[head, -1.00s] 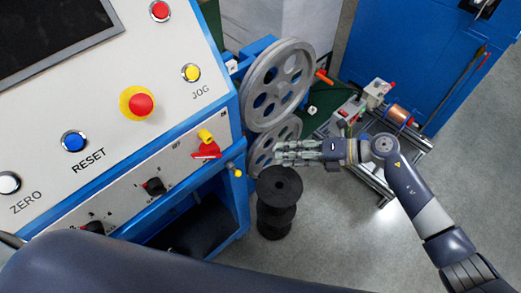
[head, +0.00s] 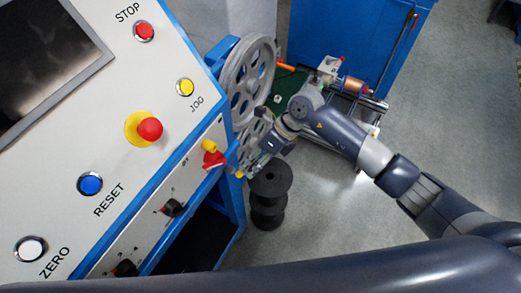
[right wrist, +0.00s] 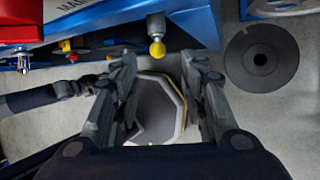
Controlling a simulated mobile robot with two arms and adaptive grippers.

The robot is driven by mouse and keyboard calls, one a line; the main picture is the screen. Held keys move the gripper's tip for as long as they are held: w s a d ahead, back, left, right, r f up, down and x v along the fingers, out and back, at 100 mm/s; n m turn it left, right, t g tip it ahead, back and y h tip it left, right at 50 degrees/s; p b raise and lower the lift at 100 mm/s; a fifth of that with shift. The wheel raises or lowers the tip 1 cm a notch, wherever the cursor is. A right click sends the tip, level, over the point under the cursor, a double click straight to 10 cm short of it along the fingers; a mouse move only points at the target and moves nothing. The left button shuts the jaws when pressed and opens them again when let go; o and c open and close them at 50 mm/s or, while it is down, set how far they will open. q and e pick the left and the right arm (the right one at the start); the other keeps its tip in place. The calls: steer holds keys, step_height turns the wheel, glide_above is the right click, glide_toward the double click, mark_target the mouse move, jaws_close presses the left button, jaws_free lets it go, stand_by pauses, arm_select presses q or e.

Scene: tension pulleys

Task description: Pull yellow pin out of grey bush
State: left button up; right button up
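The yellow pin (right wrist: 157,49) shows in the right wrist view as a round yellow knob. It sits at the end of the grey bush (right wrist: 155,24), which sticks out from the blue frame. In the head view the pin (head: 240,174) is a tiny yellow spot at the cabinet's right edge, close to my right gripper (head: 257,165). In the right wrist view my right gripper (right wrist: 158,62) is open, with its fingers on either side below the knob. I see no contact with the pin. My left gripper is not in view.
Grey spoked pulleys (head: 249,82) stand just behind my right gripper. A stack of black spools (head: 270,180) stands on the floor below it. The control panel (head: 110,150), with buttons and a red switch (head: 214,159), is close on the left. Floor to the right is open.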

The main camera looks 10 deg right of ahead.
mark_target(234, 171)
steer(key=x, duration=0.5)
steer(key=shift+a+r+p, duration=0.15)
steer(key=shift+p, duration=0.15)
steer(key=c, duration=0.8)
jaws_close()
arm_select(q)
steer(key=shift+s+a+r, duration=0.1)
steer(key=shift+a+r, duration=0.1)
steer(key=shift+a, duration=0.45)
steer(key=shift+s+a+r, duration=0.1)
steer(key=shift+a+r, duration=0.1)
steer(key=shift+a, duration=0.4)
